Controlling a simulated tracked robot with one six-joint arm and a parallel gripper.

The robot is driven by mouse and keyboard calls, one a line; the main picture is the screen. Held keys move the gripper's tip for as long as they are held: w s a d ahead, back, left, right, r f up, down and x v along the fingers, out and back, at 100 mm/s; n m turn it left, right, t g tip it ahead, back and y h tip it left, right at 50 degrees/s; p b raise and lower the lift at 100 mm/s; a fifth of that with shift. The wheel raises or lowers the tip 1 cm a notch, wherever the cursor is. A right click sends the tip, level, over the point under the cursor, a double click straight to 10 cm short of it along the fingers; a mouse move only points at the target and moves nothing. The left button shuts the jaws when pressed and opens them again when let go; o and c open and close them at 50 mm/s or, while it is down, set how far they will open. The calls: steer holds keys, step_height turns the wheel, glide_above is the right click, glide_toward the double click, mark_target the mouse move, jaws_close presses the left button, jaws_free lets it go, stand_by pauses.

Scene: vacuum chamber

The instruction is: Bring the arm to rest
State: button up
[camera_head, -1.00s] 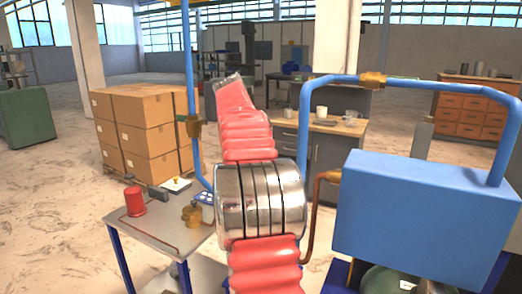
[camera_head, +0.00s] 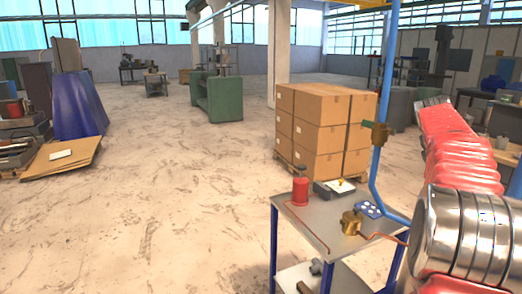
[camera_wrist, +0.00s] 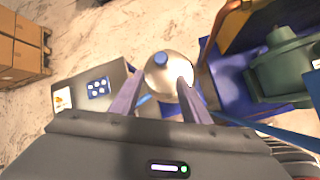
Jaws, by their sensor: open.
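My gripper (camera_wrist: 160,82) shows in the wrist view with its two dark fingers spread apart. A round silvery vessel with a blue knob (camera_wrist: 167,62) shows between and beyond the fingertips. I cannot tell how far it is from them, and no grip on it is visible. In the head view my gripper cannot be made out.
A green machine (camera_wrist: 285,68) is at the right of the wrist view.

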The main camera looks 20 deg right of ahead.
steer(key=s+a+f+m+y, duration=0.1)
steer(key=a+f+m, duration=0.3)
steer(key=a, duration=0.5)
steer(key=s+a+f+m+t+y, duration=0.1)
steer(key=a+f+m, duration=0.3)
steer(key=a, duration=0.5)
steer(key=s+a+f+m+y, duration=0.2)
steer(key=a+m, duration=0.4)
steer(key=a, duration=0.3)
steer(key=s+a+f+t+y, duration=0.1)
steer(key=s+a, duration=0.3)
steer(key=a, duration=0.5)
steer(key=s+a+f+t+y, duration=0.1)
steer(key=s+a, duration=0.4)
steer(key=a, duration=0.5)
steer(key=s+a+f+t, duration=0.1)
steer(key=s+a, duration=0.4)
steer(key=a, duration=0.4)
steer(key=shift+a+f+y, duration=0.15)
steer(key=shift+f+y, duration=0.15)
steer(key=shift+y, duration=0.1)
steer(key=shift+c, duration=0.7)
